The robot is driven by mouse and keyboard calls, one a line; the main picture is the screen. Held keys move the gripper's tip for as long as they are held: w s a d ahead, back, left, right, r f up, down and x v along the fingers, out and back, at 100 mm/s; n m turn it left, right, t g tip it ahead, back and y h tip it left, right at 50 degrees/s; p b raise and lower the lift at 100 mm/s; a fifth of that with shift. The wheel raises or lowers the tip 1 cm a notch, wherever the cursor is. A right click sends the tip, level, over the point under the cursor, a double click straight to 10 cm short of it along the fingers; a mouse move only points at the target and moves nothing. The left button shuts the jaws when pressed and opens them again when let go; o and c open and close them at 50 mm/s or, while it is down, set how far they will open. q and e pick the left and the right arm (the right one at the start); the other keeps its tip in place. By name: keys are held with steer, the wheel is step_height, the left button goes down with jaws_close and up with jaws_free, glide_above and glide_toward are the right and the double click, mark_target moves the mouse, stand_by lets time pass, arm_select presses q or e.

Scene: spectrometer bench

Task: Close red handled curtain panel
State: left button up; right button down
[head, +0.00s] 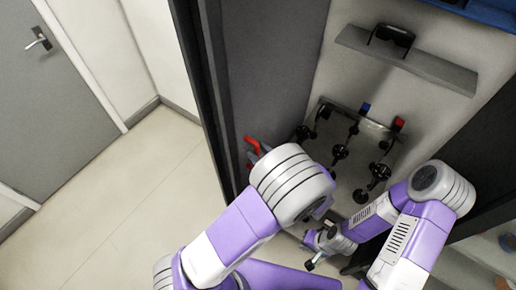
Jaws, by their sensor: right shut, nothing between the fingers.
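The dark grey curtain panel (268,70) stands upright left of the bench, with a dark frame along its left side. A red handle (251,142) shows low on it, partly hidden behind my left arm's large grey joint. My left gripper is hidden behind that arm, so I cannot see whether it touches the handle. My right gripper (312,262) is shut and empty, low in the middle of the view, right of and below the red handle and apart from it.
An optical bench (343,187) with several black posts, some with red or blue tops, lies behind my arms. Dark goggles (391,37) sit on a grey wall shelf (410,62). A grey door (50,105) is at far left. The pale floor (140,185) left of the panel is clear.

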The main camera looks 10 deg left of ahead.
arm_select(q)
steer(key=shift+x, duration=0.8)
jaws_close()
